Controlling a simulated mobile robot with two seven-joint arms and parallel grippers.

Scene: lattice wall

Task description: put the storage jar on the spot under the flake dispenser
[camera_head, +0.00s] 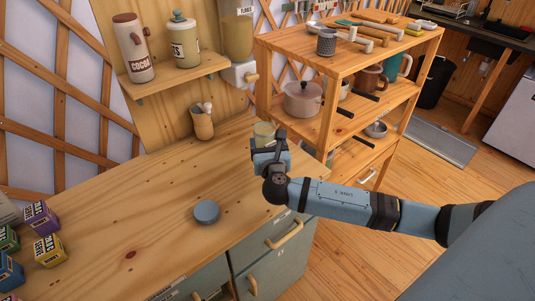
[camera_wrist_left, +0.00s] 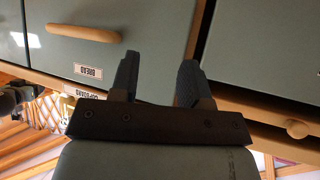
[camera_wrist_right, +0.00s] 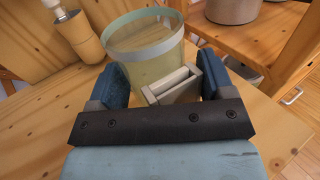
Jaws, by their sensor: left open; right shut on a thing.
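The storage jar (camera_wrist_right: 145,45) is a see-through pale yellow-green tub with a lighter rim and a pale handle (camera_wrist_right: 172,86). My right gripper (camera_wrist_right: 164,78) is shut on the handle. In the head view the jar (camera_head: 263,134) is upright at the counter's far right, partly hidden by my right gripper (camera_head: 269,144). Whether its base touches the counter is unclear. The flake dispenser (camera_head: 238,38) is on the wall panel, up and left of the jar. No marked spot shows under it. My left gripper (camera_wrist_left: 159,66) is open and empty before the cabinet fronts, outside the head view.
A blue-grey round lid (camera_head: 207,211) lies on the wooden counter (camera_head: 150,220). A utensil cup (camera_head: 202,124) stands by the wall, left of the jar. Several small boxes (camera_head: 42,219) are at far left. A wooden shelf rack (camera_head: 345,65) stands right of the jar.

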